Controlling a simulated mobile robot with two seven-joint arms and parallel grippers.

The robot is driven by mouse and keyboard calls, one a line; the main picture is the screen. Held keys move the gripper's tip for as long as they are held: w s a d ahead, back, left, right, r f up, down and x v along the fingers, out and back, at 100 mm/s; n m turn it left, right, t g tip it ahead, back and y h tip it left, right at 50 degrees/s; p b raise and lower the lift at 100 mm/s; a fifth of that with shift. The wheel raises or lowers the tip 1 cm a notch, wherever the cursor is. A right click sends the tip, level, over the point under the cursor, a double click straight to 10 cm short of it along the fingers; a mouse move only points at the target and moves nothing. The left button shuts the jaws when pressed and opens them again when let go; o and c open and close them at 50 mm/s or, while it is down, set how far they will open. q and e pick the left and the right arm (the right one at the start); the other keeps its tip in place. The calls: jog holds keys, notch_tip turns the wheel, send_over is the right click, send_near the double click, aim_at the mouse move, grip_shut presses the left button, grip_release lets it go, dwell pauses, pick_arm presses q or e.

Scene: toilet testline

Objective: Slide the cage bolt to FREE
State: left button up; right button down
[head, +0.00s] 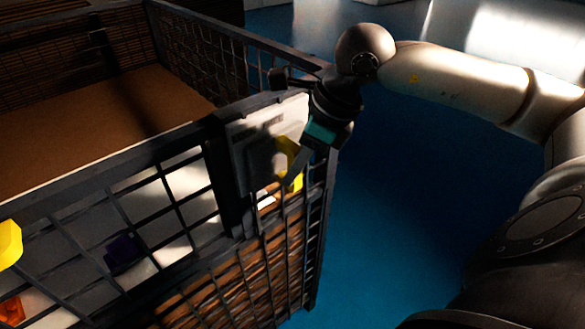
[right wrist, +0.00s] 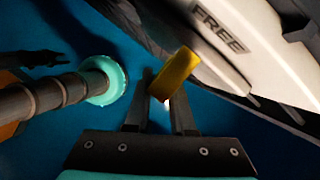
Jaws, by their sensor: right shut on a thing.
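The cage bolt shows as a yellow handle (right wrist: 174,74) in the right wrist view, tilted between my fingers. In the head view its yellow part (head: 287,152) sits at the right side of a pale plate (head: 255,132) on the cage's front corner. My right gripper (head: 300,160) is at the plate; its fingers (right wrist: 160,105) are shut on the yellow handle. The word FREE (right wrist: 220,27) is readable on the pale plate in the wrist view. The arm and shadow hide part of the bolt in the head view. My left gripper is not in view.
The dark mesh cage (head: 110,165) fills the left, with a brown board (head: 100,115) inside. A yellow piece (head: 9,243) shows at the left edge. A teal-ringed dark rod (right wrist: 105,80) is left of the fingers. Blue floor (head: 400,210) right of the cage is clear.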

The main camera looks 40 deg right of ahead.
jog(key=c, duration=0.9)
grip_release()
jog(key=shift+d, duration=0.35)
jog(key=shift+o, duration=0.7)
jog(key=shift+a, duration=0.1)
jog(key=v, duration=1.5)
jog(key=shift+r, duration=0.2)
jog(key=shift+w+a, duration=0.1)
